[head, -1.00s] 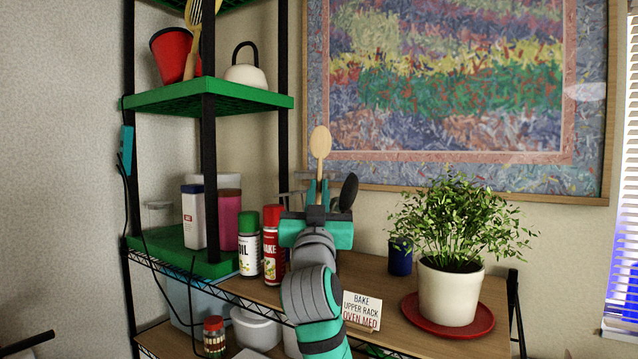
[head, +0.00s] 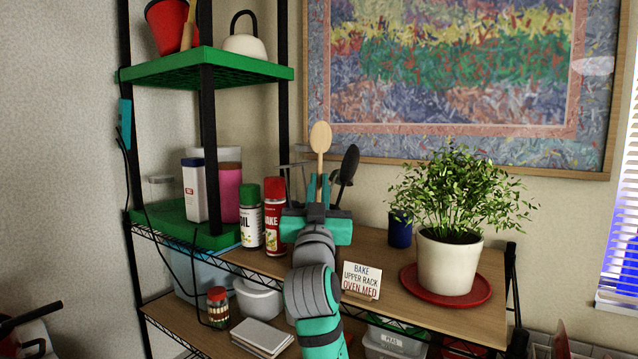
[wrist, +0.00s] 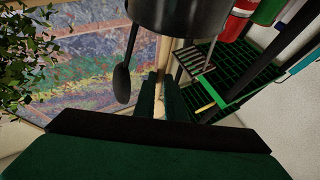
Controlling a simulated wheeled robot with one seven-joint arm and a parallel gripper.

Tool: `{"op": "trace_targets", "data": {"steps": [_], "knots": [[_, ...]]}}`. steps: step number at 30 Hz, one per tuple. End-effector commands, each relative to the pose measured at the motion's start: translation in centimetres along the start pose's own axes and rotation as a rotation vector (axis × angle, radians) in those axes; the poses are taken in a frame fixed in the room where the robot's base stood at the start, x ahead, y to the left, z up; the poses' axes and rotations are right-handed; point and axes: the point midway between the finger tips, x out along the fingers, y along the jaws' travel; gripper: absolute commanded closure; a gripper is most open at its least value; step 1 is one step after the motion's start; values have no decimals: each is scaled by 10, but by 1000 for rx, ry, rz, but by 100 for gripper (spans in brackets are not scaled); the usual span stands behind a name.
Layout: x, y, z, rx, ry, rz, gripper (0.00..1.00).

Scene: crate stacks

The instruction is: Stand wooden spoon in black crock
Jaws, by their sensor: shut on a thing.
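The wooden spoon (head: 320,138) stands upright, bowl up, above my gripper (head: 318,190) in the head view. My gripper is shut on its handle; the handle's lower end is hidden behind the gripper. The black crock (wrist: 185,14) shows as a dark, shiny cylinder at the top of the wrist view, beyond my fingers (wrist: 160,95). In the head view my gripper hides the crock. A black spoon (head: 348,165) and thin wire utensils (head: 290,168) stick up around the gripper there. I cannot tell whether the wooden spoon's end is inside the crock.
A sign card (head: 361,281), a blue cup (head: 400,229) and a potted plant (head: 450,265) are to the right. A black rack post (head: 208,140) rises at left.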

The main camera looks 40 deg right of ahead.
Motion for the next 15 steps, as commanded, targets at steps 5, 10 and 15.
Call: {"op": "trace_targets", "data": {"steps": [5,10,15], "knots": [[0,0,0,0,1,0,100],[0,0,0,0,0,0,68],[0,0,0,0,0,0,68]]}}
